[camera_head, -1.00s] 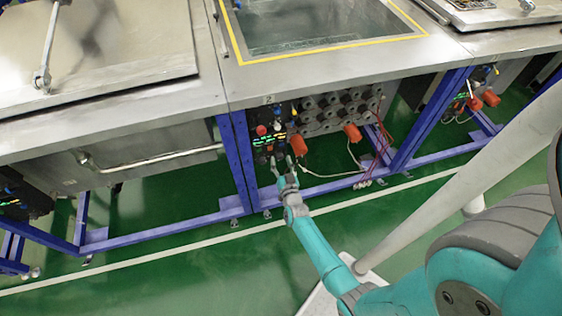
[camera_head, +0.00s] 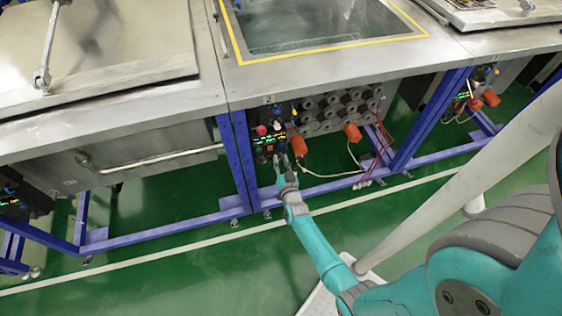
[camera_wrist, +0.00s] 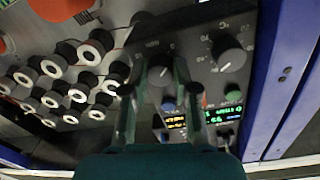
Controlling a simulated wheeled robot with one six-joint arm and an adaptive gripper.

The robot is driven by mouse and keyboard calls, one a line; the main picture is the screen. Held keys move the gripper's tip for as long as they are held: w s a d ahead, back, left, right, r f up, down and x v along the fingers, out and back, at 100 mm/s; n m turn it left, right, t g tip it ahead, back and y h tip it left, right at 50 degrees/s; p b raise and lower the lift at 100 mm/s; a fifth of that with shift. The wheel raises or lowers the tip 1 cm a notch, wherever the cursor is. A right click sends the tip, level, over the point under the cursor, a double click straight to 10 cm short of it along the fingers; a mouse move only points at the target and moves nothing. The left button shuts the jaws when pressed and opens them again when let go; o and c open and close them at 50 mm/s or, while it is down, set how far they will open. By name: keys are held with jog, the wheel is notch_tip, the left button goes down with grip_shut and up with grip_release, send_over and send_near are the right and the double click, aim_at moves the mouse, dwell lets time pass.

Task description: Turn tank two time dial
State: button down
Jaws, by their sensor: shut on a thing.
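The control panel of tank two (camera_head: 266,140) hangs under the tank's front edge, below a small "2" label. In the wrist view, the time dial (camera_wrist: 160,74), a dark round knob with "min" lettering by it, sits between my fingertips. My gripper (camera_wrist: 157,72) is shut on this dial, one finger on each side. In the head view my gripper (camera_head: 280,160) reaches up to the lower part of the panel, and the dial is too small to make out. A second knob, the temperature dial (camera_wrist: 228,54) marked °C, is beside it, clear of my fingers.
Lit displays (camera_wrist: 178,122) and small coloured buttons lie close to my fingers. Rows of round grey fittings (camera_wrist: 70,75) and orange connectors (camera_head: 353,132) are beside the panel. A blue frame post (camera_head: 238,160) stands close by.

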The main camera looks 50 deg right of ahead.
jog(key=m, duration=0.3)
jog(key=shift+m, duration=0.3)
jog(key=m, duration=0.4)
jog(key=shift+r+m, duration=0.1)
jog(key=shift+m, duration=0.2)
jog(key=m, duration=0.3)
jog(key=shift+y, duration=0.4)
jog(key=shift+r+m, duration=0.1)
jog(key=shift+m, duration=1.8)
jog(key=c, duration=0.9)
grip_release()
